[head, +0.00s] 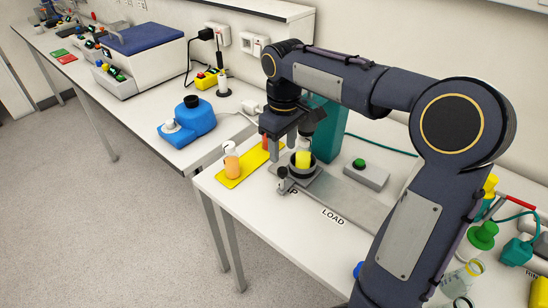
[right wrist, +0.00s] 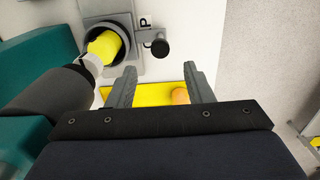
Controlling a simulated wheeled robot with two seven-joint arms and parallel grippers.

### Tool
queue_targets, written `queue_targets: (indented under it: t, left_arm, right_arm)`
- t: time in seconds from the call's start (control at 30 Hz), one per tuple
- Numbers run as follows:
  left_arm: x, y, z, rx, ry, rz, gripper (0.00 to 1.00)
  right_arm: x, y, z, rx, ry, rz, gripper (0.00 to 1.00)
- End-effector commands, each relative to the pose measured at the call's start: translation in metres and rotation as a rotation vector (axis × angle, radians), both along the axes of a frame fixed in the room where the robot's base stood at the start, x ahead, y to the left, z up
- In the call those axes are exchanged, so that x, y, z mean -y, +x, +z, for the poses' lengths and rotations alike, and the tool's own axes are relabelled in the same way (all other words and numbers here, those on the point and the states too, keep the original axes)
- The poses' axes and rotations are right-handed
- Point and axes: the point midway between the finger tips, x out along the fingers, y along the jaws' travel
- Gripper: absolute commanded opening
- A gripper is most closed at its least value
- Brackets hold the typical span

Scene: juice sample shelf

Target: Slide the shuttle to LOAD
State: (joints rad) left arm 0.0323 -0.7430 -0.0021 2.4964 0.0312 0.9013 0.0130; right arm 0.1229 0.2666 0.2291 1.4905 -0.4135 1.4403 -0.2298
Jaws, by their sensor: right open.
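The shuttle (head: 305,174) is a grey block with a dark round holder on a metal rail (head: 345,203). A yellow cup (head: 303,159) sits in the holder, at the rail's far end, near a label ending in "P". The LOAD label (head: 333,217) lies nearer along the rail. A black knob (head: 282,185) stands on a bracket at the shuttle's side; the right wrist view shows this knob (right wrist: 160,48) ahead of the fingertips, apart from them. My right gripper (head: 283,152) is open and empty beside the shuttle; its two fingers show in the right wrist view (right wrist: 164,78). My left gripper is not in view.
A yellow mat (head: 233,182) holds an orange-filled bottle (head: 231,162) close to my right gripper. A teal post (head: 325,125) rises behind the shuttle. A grey box with a green button (head: 360,173) sits beside the rail. Glass and green ware stand at the right.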

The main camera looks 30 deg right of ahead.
Motion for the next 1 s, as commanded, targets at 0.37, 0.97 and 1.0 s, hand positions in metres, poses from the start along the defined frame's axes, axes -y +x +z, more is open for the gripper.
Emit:
queue_targets:
  t: [0.37,0.97,1.0]
  left_arm:
    - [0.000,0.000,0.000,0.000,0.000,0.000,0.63]
    - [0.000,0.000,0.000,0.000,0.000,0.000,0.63]
    - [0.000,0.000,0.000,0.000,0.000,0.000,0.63]
  right_arm:
    - [0.000,-0.001,-0.057,-0.003,0.001,-0.001,0.47]
    - [0.000,-0.001,-0.067,0.000,0.002,-0.001,0.22]
    - [0.000,-0.001,-0.067,0.000,0.002,-0.001,0.17]
